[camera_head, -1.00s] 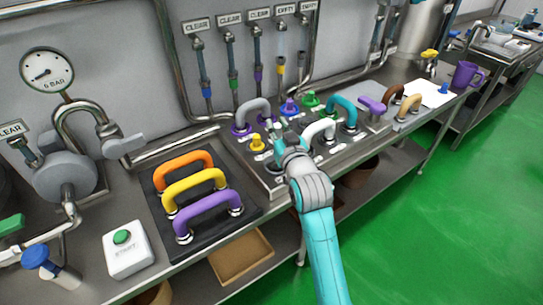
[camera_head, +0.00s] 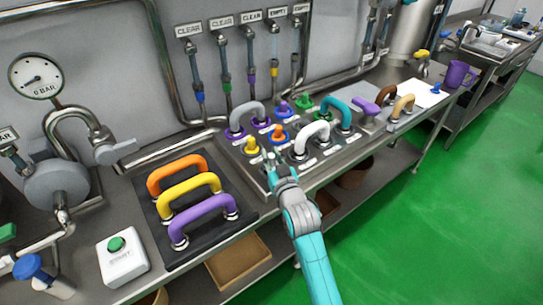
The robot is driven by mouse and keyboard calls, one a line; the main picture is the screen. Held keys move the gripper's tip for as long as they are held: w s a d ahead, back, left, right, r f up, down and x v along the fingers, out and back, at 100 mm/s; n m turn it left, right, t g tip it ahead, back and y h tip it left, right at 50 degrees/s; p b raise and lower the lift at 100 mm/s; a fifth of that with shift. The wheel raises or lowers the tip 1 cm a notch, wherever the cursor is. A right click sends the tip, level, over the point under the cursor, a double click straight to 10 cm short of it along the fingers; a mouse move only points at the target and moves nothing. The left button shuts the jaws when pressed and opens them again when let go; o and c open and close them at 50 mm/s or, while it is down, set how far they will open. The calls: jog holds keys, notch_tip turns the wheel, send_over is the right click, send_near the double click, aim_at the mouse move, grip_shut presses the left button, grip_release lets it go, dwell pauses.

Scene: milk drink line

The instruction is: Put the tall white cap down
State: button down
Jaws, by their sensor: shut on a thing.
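My gripper (camera_head: 269,160) is above the front left part of the grey valve panel (camera_head: 330,165), at the end of my teal arm. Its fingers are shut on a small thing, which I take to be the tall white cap. The cap is too small and too hidden by the fingers to make out clearly. I cannot tell whether it touches the panel. A yellow cap (camera_head: 251,147) stands just left of the gripper. An orange and blue cap (camera_head: 279,134) stands just behind it.
A white arched handle (camera_head: 312,136) is close on the right. Grey (camera_head: 247,115) and teal (camera_head: 338,109) handles stand behind. A black mat (camera_head: 152,212) with orange, yellow and purple handles lies left. A white start-button box (camera_head: 122,262) stands at front left.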

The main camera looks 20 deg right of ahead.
jog(key=shift+f, duration=0.6)
jog(key=c, duration=1)
grip_release()
jog(key=shift+s+f, duration=0.1)
jog(key=shift+f, duration=0.1)
jog(key=shift+r, duration=0.45)
jog(key=shift+s+r, duration=0.1)
jog(key=shift+s, duration=0.2)
jog(key=s, duration=1.1)
jog(key=shift+s+r, duration=0.15)
jog(key=shift+r, duration=0.15)
